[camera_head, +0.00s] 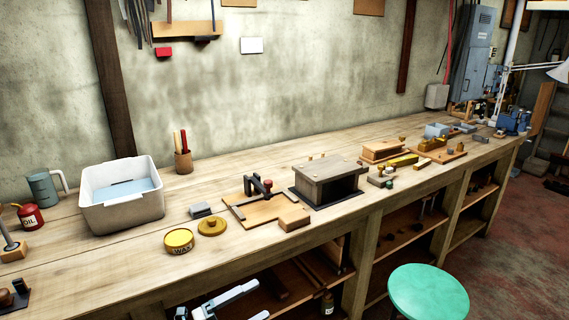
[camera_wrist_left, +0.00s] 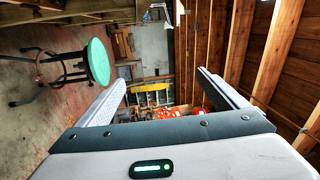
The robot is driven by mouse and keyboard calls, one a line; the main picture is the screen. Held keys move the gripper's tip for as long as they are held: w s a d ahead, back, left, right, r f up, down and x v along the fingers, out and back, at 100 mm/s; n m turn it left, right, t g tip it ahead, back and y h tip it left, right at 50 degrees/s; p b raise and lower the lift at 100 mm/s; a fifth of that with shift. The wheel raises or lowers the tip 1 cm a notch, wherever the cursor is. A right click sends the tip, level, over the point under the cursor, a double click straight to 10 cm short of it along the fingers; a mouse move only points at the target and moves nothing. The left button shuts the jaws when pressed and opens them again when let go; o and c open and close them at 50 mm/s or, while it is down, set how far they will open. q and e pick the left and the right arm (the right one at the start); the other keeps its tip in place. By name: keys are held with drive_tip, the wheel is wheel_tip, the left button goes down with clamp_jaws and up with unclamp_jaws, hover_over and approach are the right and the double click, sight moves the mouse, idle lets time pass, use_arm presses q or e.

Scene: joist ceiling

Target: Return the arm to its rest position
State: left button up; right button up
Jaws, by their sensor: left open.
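My left gripper (camera_head: 232,303) shows at the bottom of the head view, low in front of the workbench (camera_head: 120,262) and below its top. Its two fingers stand apart and nothing is between them. In the left wrist view the same gripper (camera_wrist_left: 155,95) has its fingers spread wide, with the floor and far shelving seen between them. My right gripper is in neither view.
A green round stool (camera_head: 428,292) stands before the bench at right; it also shows in the left wrist view (camera_wrist_left: 98,61). The bench top holds a white bin (camera_head: 122,212), wax tin (camera_head: 179,241), wooden box (camera_head: 327,180) and tools. Open shelves lie below.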

use_arm(q)
drive_tip(key=s+a+f+n+t+y, duration=0.1)
drive_tip(key=s+a+f+n+y, duration=0.15)
drive_tip(key=f+n, duration=0.45)
drive_tip(key=s+a+f+n+t+y, duration=0.1)
drive_tip(key=a+f+n+y, duration=0.25)
drive_tip(key=f, duration=0.75)
drive_tip(key=s+a+f+n+t+y, duration=0.15)
drive_tip(key=a+f+n+y, duration=0.25)
drive_tip(key=f, duration=0.5)
drive_tip(key=s+a+f+n+g+y, duration=0.2)
drive_tip(key=s+a+f+n, duration=0.1)
drive_tip(key=s+f, duration=0.5)
drive_tip(key=s+a+f+n+g+y, duration=0.2)
drive_tip(key=s+f+n+y, duration=0.1)
drive_tip(key=s+f, duration=0.55)
drive_tip(key=s+f+n+g, duration=0.2)
drive_tip(key=s+f, duration=0.2)
drive_tip(key=s, duration=0.8)
drive_tip(key=s+a+f+n+g+y, duration=0.1)
drive_tip(key=s+f, duration=0.4)
drive_tip(key=s, duration=0.7)
drive_tip(key=s+f+n+g, duration=0.3)
drive_tip(key=s+f+g, duration=0.2)
drive_tip(key=s, duration=0.7)
drive_tip(key=shift+s+a+y, duration=0.25)
drive_tip(key=shift+a+y, duration=0.05)
drive_tip(key=shift+y, duration=0.1)
